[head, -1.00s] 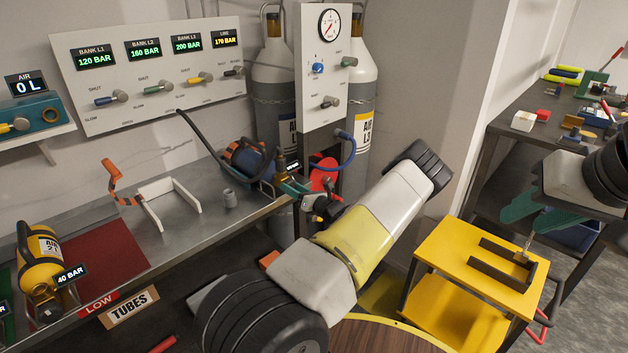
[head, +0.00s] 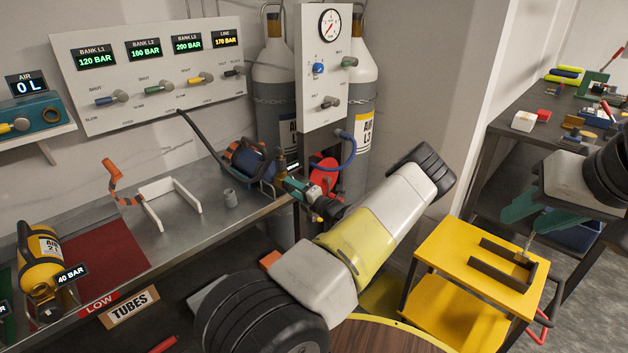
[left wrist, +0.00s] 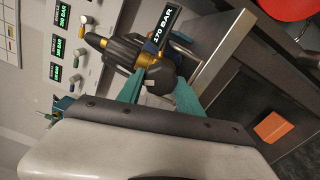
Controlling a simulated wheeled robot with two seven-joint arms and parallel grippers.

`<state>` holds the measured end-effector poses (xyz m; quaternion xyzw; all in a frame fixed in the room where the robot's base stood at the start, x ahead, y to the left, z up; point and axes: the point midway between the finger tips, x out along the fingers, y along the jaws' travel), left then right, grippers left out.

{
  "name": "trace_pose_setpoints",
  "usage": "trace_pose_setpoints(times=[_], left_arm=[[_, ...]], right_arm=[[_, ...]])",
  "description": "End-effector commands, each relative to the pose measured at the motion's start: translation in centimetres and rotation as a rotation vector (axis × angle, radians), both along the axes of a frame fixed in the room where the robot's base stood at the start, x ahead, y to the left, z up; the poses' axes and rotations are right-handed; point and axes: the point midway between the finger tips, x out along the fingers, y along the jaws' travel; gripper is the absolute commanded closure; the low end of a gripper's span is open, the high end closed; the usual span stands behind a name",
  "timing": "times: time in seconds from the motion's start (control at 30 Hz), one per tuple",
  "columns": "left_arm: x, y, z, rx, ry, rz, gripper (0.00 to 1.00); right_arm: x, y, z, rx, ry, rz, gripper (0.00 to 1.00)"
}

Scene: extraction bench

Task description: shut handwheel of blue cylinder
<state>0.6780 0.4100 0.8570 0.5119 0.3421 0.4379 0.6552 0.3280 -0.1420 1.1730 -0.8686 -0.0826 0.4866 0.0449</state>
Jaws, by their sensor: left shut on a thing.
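The blue cylinder (head: 250,163) lies in a cradle at the far right end of the steel bench, with its valve toward my left gripper. My left gripper (head: 288,181) reaches this valve from the lower right. In the left wrist view, the teal fingers (left wrist: 157,95) are on either side of the dark handwheel (left wrist: 162,78) on the brass valve stem and shut on it. The fingers and palm hide part of the handwheel. A small display at the valve (left wrist: 168,28) reads 170 BAR.
A black hose runs from the wall panel (head: 150,75) to the valve area. A gauge panel (head: 325,115) and tall grey cylinders (head: 273,85) stand behind. A red round part (head: 325,170) is close beside my left gripper. The yellow cart (head: 450,255) stands at right.

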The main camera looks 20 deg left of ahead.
Motion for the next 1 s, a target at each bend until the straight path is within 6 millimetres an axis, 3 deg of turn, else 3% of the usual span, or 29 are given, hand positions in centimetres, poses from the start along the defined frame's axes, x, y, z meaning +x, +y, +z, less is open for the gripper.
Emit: trace_pose_setpoints(times=[0.5, 1.0], left_arm=[[-0.09, -0.15, -0.19, 0.138, 0.345, -0.002, 0.98], [-0.08, -0.14, -0.17, 0.172, 0.428, -0.002, 0.98]], right_arm=[[0.0, 0.0, 0.0, 0.0, 0.0, 0.0, 0.64], [0.0, 0.0, 0.0, 0.0, 0.0, 0.0, 0.64]])
